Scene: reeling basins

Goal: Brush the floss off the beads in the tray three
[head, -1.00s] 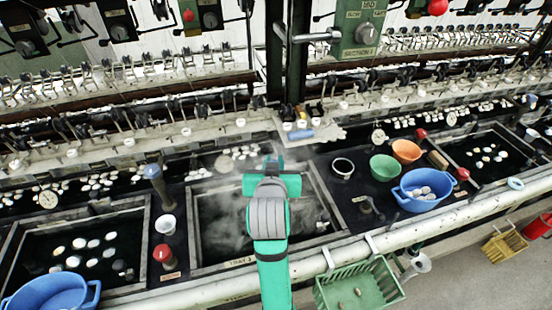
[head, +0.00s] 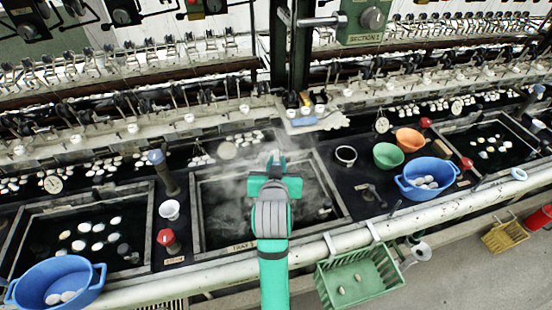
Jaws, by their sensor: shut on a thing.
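Tray three (head: 335,188) is a dark, square-framed basin in the middle, with steam over its water. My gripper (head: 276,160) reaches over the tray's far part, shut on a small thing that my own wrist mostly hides. I cannot tell whether it touches the water. A few dark, blurred shapes (head: 325,207) show at the tray's right side. Beads and floss cannot be made out through the steam and behind my arm.
A blue basin (head: 427,180) with white beads stands right, near green (head: 388,156) and orange (head: 409,139) bowls. Another blue basin (head: 60,284) is at front left. A pale rail (head: 350,237) runs along the front.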

